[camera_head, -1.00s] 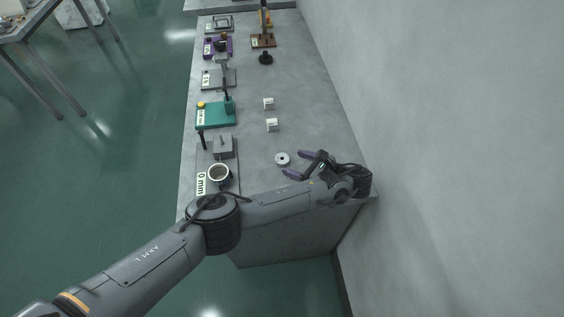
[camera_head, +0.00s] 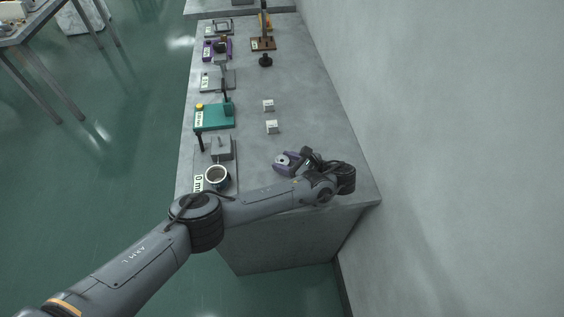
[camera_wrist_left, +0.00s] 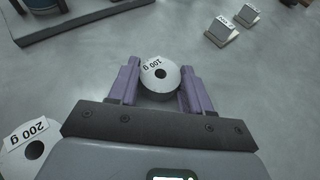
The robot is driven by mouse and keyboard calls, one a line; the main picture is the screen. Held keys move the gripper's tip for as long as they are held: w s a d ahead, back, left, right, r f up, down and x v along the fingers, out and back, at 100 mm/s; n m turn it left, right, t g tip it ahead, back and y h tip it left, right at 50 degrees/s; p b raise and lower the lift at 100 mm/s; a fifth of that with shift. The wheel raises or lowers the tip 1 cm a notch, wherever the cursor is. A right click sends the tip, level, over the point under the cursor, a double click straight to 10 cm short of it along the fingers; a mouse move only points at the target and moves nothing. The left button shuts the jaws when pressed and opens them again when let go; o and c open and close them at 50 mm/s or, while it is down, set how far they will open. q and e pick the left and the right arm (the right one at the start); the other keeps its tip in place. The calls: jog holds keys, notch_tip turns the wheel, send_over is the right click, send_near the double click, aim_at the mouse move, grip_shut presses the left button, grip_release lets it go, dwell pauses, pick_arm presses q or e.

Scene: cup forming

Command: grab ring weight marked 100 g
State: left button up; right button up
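The 100 g ring weight (camera_wrist_left: 160,88) is a pale disc with a dark centre hole and a printed label. It sits between the purple fingers of my left gripper (camera_wrist_left: 160,82) in the left wrist view. A finger meets the disc on each side, with no clear gap. The ring weight (camera_head: 282,160) also shows in the head view at the near end of the bench, with the left gripper (camera_head: 286,161) around it. I cannot tell that it is lifted. My right gripper is not in view.
A 200 g ring weight (camera_wrist_left: 36,151) lies close by at lower left in the wrist view. A dark cup (camera_head: 216,176) stands on a plate at left. A wall borders the bench's right side.

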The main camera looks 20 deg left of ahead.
pick_arm(q)
jog(key=c, duration=0.6)
